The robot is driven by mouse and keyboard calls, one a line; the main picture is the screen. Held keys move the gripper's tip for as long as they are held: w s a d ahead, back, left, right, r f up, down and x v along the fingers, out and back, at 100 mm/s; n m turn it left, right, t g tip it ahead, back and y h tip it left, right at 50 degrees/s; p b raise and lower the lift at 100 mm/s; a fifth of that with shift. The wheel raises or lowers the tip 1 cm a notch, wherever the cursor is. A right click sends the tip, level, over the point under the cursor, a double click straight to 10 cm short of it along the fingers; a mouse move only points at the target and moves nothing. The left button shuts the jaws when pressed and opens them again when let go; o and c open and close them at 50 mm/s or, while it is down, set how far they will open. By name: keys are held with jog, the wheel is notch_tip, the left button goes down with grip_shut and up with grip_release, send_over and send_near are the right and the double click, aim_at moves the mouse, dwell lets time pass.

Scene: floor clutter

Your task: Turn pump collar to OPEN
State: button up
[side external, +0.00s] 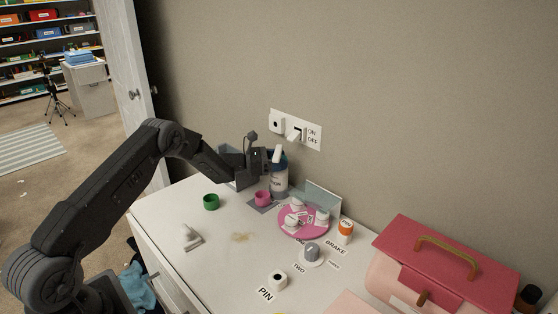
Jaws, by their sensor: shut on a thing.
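A pump bottle (279,183) with a pale label stands at the back of the white table, close to the wall. Its white pump head (277,153) points up. The dark collar area just below the head is partly covered by my gripper (272,157). My gripper reaches in from the left at the bottle's top and is shut on the pump collar. The fingertips are small and dark here, and any OPEN marking on the collar is too small to read.
A switch plate (313,146) is on the wall.

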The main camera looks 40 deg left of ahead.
jog(key=c, duration=0.5)
jog(key=shift+m+g+h, duration=0.8)
jog(key=shift+h, duration=0.2)
jog(key=shift+c, duration=0.2)
jog(key=o, duration=1.3)
jog(key=v, duration=1.4)
jog(key=shift+w, duration=0.1)
